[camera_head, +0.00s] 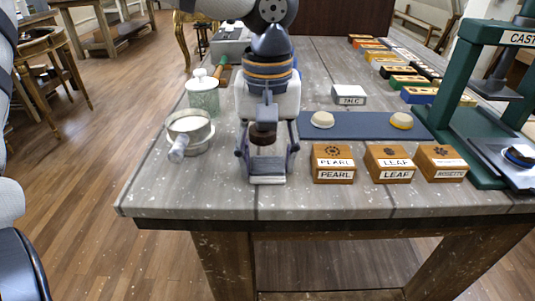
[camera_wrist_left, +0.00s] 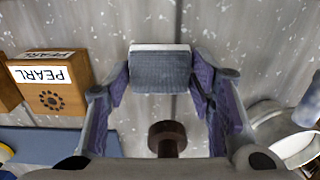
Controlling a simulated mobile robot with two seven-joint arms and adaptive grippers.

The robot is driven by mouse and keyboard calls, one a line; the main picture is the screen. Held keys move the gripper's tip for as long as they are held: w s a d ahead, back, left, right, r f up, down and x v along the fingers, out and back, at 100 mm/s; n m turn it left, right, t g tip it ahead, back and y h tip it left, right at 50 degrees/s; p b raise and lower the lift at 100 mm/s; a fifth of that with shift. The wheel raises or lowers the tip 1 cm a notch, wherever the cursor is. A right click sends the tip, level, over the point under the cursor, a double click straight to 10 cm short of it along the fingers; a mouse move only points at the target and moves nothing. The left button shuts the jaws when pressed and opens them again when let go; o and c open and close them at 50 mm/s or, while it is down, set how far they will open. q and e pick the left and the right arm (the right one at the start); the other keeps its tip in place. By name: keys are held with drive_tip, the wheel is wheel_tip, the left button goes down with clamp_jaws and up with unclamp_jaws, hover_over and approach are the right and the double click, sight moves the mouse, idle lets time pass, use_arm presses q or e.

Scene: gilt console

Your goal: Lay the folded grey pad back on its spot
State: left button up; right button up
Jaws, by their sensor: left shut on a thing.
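The folded grey pad (camera_wrist_left: 160,73) is gripped between the two fingertips of my left gripper (camera_wrist_left: 161,82), with a pale edge along its far side. In the head view the left gripper (camera_head: 267,165) points down near the front of the table, with the pad (camera_head: 267,180) low between its fingers. I cannot tell whether the pad touches the tabletop. A dark brown round knob (camera_wrist_left: 167,138) shows between the fingers, nearer the wrist; what it belongs to is mostly hidden. My right gripper is not in view.
Wooden PEARL (camera_head: 334,163), LEAF (camera_head: 389,164) and third (camera_head: 441,163) blocks stand right of the gripper. A blue mat (camera_head: 365,127) lies behind them. A metal pan (camera_head: 190,130) and lidded jar (camera_head: 203,95) stand left. A green press (camera_head: 455,85) stands right. The front-left tabletop (camera_head: 165,190) is clear.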

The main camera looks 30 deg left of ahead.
sight(268, 162)
use_arm(q)
drive_tip(key=o, duration=1)
drive_tip(key=shift+f, duration=0.1)
wheel_tip(268, 162, up, 12)
drive_tip(key=shift+r, duration=0.2)
